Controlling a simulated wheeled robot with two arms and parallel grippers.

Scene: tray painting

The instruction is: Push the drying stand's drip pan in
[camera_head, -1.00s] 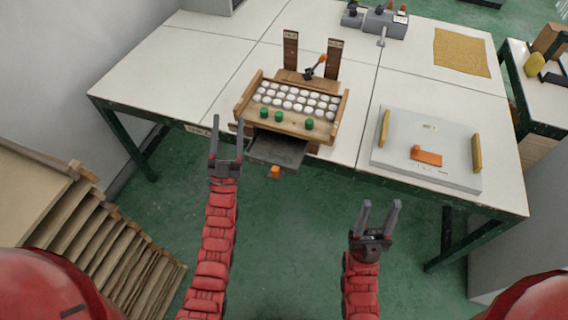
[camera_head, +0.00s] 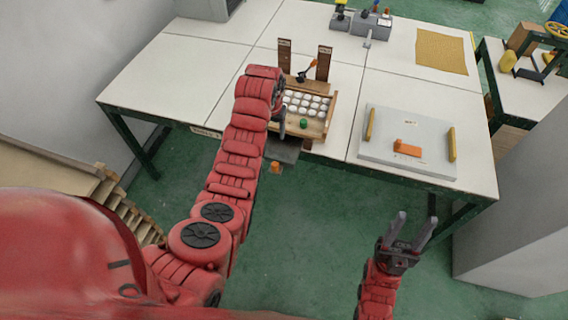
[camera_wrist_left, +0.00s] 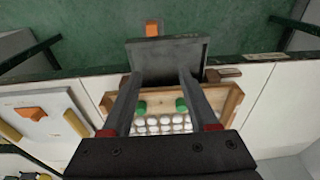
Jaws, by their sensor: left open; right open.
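The drying stand (camera_head: 331,108) is a wooden rack of white round pieces and green ones; it also shows in the left wrist view (camera_wrist_left: 232,101). Its dark grey drip pan (camera_head: 285,151) sticks out past the table's front edge, with an orange handle (camera_head: 276,168) at its outer end. In the left wrist view the pan (camera_wrist_left: 180,50) and handle (camera_wrist_left: 152,28) lie just beyond my left fingertips. My left gripper (camera_wrist_left: 160,77) is open over the stand's front; contact cannot be told. My left arm hides part of the stand in the head view. My right gripper (camera_head: 409,230) is open and empty, over the floor.
A grey board (camera_head: 385,150) with yellow side bars and an orange block (camera_head: 407,148) is right of the stand. Floor (camera_head: 320,230) before the table is clear.

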